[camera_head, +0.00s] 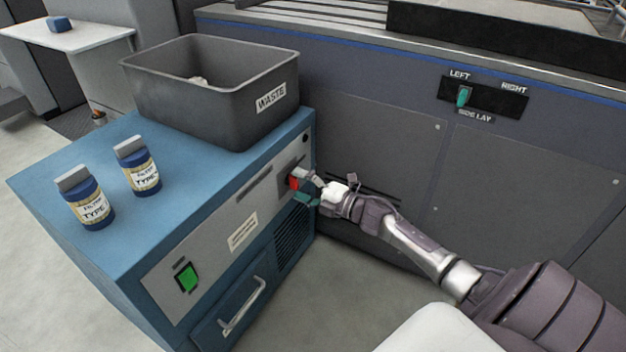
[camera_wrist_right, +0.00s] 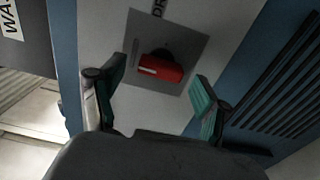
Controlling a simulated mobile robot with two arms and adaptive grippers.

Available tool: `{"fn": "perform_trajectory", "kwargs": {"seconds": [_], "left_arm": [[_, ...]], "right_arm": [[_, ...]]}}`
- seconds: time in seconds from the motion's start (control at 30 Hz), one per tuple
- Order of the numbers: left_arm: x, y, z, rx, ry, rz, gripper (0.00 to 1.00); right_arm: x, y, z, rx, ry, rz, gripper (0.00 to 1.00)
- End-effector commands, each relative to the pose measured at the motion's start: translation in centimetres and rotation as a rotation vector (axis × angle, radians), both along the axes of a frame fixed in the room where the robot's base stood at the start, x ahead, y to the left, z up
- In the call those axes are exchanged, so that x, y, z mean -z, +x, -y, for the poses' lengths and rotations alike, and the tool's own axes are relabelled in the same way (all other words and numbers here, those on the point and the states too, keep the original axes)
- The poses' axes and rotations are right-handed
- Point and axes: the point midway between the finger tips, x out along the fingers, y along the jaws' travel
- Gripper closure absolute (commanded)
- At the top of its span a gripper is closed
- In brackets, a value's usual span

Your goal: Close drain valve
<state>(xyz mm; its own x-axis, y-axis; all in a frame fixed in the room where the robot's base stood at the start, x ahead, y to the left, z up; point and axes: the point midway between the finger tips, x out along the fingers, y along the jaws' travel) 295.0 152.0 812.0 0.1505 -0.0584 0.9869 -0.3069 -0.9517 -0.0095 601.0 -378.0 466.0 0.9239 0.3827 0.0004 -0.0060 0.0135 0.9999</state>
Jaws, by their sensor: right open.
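The drain valve is a red handle (camera_head: 294,183) on the front panel of the blue cabinet (camera_head: 60,180), near its right end. In the right wrist view the red handle (camera_wrist_right: 161,68) sits on a grey square plate (camera_wrist_right: 185,50), with a partly cut-off label starting "DR" above it. My right gripper (camera_head: 308,190) is at the handle in the head view. In the wrist view its green-padded fingers (camera_wrist_right: 155,97) are spread apart, either side of and below the handle, with nothing between them. Whether they touch the handle cannot be told. My left gripper is not in view.
A grey WASTE bin (camera_head: 215,100) and two blue filter jars (camera_head: 85,200) (camera_head: 138,167) stand on the cabinet top. A green switch (camera_head: 187,278) and a drawer handle (camera_head: 243,306) are on its front. A large grey machine (camera_head: 480,170) stands close behind my right arm.

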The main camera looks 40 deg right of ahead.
Motion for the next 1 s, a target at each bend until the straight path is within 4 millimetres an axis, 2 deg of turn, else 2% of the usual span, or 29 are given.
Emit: {"fn": "perform_trajectory", "kwargs": {"seconds": [0.5, 0.7, 1.0], "left_arm": [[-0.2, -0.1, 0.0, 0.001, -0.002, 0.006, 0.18], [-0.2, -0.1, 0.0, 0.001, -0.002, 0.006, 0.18], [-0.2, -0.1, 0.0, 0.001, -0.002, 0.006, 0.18]], "right_arm": [[0.2, -9.1, 3.7, -0.001, -0.001, -0.005, 0.25], [0.1, -10.6, 4.3, -0.001, -0.002, -0.001, 0.25], [0.1, -10.7, 4.4, -0.001, -0.001, -0.001, 0.25]]}}
